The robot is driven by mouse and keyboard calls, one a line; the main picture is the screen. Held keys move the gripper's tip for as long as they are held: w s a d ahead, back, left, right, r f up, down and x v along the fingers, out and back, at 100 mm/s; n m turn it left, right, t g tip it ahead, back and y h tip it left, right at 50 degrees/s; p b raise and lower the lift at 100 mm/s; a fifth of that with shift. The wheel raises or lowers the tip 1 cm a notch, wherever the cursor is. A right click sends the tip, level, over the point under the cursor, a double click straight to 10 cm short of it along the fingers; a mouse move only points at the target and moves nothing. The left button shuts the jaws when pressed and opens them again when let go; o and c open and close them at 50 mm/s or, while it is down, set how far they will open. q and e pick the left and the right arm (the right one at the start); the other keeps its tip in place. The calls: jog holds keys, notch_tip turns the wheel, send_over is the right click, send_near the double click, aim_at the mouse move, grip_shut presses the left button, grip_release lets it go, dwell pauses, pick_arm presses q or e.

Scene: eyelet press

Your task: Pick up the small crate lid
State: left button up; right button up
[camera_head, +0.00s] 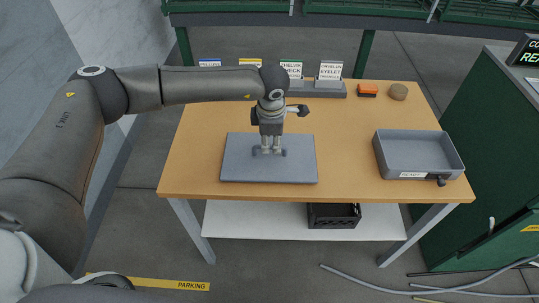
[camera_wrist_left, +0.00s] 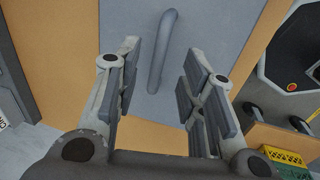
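The small crate lid is most likely the flat grey-blue panel (camera_head: 240,170) lying on the wooden table near its front edge. In the left wrist view the panel (camera_wrist_left: 215,35) carries a raised grey bar handle (camera_wrist_left: 165,50). My left gripper (camera_head: 272,151) points down over the panel's middle and hides most of the handle in the head view. In the wrist view its fingers (camera_wrist_left: 163,75) are spread on either side of the handle, with a gap on each side. It holds nothing. My right gripper is not in view.
A grey tray labelled READY (camera_head: 415,152) stands at the table's right. Behind are a grey rack (camera_head: 318,90) with label cards, an orange block (camera_head: 367,90) and a brown round piece (camera_head: 398,91). A black crate (camera_head: 333,215) sits on the lower shelf. A green cabinet stands right.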

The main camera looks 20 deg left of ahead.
pick_arm(q)
jog(key=f, duration=0.2)
jog(key=w+f+p, duration=0.1)
jog(key=f, duration=0.1)
jog(key=shift+w+f, duration=0.1)
jog(key=shift+f, duration=0.3)
grip_shut()
